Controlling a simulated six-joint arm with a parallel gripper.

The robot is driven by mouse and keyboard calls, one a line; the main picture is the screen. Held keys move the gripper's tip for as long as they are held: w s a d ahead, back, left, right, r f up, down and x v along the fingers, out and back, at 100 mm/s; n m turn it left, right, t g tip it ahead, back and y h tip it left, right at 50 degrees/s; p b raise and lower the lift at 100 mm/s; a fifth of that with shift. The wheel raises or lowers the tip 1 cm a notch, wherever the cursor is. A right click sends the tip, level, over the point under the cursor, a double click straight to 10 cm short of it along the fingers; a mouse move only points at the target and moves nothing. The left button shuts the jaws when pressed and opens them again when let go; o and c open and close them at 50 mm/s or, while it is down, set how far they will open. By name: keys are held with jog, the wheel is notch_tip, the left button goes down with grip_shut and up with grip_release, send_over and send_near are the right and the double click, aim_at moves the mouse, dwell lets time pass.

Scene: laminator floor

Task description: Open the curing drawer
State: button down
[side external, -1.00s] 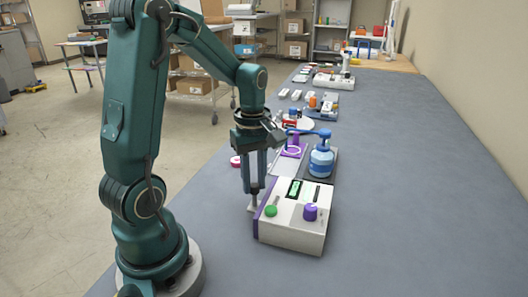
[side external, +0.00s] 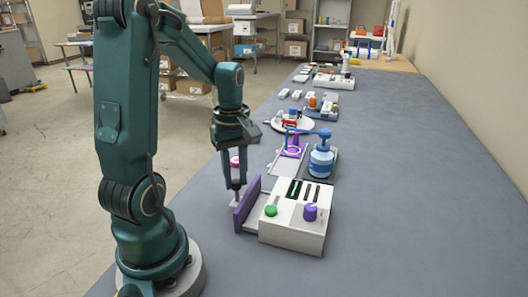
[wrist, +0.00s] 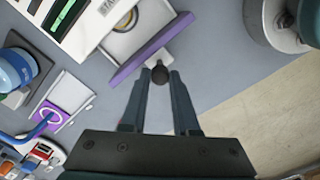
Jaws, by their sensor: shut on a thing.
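The curing drawer's purple front panel (side external: 247,205) stands away from the white machine (side external: 297,222), with a stretch of pale drawer tray (side external: 264,208) showing between them. In the wrist view, the purple panel (wrist: 150,62) lies just beyond my fingertips, and the open drawer tray (wrist: 122,43) shows a rounded shape inside. My gripper (side external: 235,197) is at the outer side of the panel. In the wrist view, my gripper (wrist: 161,76) is shut on the drawer's dark round knob (wrist: 159,72).
Several small parts and devices sit farther back. The grey table right of the machine is clear.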

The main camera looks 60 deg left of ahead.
jog(key=s+a, duration=0.3)
jog(key=shift+s+a, duration=0.15)
jog(key=shift+a, duration=0.1)
jog(key=c, duration=0.7)
grip_release()
jog(key=shift+o, duration=0.2)
notch_tip(320, 180, up, 5)
jog(key=shift+r, duration=0.1)
jog(key=shift+d, duration=0.1)
